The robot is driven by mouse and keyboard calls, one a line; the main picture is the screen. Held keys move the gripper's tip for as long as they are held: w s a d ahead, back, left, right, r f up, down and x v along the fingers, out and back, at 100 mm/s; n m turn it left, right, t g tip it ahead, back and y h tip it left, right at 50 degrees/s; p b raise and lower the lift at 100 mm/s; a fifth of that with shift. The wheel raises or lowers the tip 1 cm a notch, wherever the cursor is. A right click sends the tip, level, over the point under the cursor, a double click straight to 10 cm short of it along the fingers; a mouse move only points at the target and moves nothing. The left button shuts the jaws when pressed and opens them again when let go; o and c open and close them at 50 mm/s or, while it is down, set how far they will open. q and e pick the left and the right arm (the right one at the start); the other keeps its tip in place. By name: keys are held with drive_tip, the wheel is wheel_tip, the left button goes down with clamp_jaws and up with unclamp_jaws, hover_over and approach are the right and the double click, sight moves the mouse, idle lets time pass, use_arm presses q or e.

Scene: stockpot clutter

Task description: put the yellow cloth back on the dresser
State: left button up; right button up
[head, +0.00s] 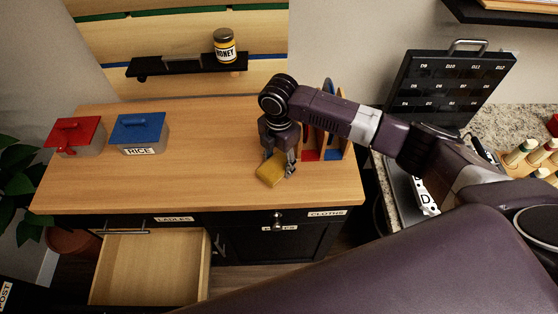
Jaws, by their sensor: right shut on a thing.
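The yellow cloth (270,174) is a small folded piece at the right part of the wooden dresser top (205,185). My right gripper (278,164) points down over the dresser and is shut on the cloth. The cloth is at or just above the surface; I cannot tell whether it touches the wood. My left gripper is not in view.
A red-lidded box (75,136) and a blue-lidded rice box (139,132) stand at the left. The ladles drawer (150,268) is open and empty. A honey jar (224,46) sits on the shelf. The dresser's middle is clear.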

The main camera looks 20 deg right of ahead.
sight(279, 162)
drive_tip(key=shift+f, duration=0.35)
drive_tip(key=shift+f, duration=0.15)
drive_tip(key=o, duration=1.2)
wheel_tip(279, 162, up, 11)
drive_tip(key=b, duration=0.3)
drive_tip(key=shift+r, duration=0.7)
